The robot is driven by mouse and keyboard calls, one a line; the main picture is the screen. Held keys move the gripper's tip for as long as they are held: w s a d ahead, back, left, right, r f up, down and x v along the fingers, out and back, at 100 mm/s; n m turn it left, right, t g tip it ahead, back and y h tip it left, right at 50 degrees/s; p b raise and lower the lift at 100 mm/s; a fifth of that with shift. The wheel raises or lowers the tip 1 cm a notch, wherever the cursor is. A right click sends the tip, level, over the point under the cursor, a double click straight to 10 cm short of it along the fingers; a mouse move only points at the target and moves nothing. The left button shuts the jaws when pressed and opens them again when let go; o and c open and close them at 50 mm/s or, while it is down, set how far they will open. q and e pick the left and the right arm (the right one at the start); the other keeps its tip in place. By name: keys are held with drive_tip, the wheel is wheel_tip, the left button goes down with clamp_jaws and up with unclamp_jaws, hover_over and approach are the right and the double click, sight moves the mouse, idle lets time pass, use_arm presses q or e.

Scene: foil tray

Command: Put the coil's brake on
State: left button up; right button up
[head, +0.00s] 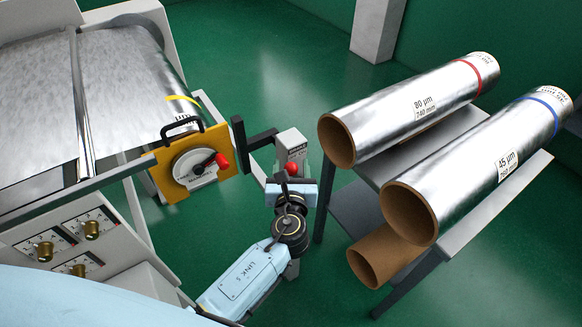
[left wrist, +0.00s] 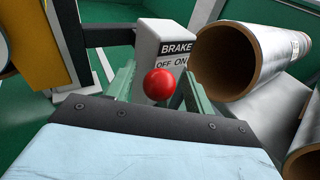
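The brake box (head: 291,147) is a pale grey block on a dark arm beside the coil's yellow plate. It also shows in the left wrist view (left wrist: 165,35), where its label reads BRAKE, OFF, ON. The brake's red ball knob (left wrist: 159,84) appears below the word OFF; its lever is hidden behind it. It shows in the head view too (head: 292,168). My left gripper (left wrist: 160,82) has its green fingers apart, one on each side of the knob, with visible gaps. In the head view the gripper (head: 291,180) is just in front of the box. My right gripper is out of view.
A yellow plate (head: 158,184) with a dial and red-tipped handle is left of the box. A rack (head: 357,205) on the right holds large foil rolls, (head: 420,110) and (head: 480,165), and a brown tube (head: 385,263). A control panel (head: 65,240) is at lower left.

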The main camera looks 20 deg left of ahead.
use_arm(q)
drive_tip(key=v, duration=1.3)
drive_tip(key=shift+s, duration=0.2)
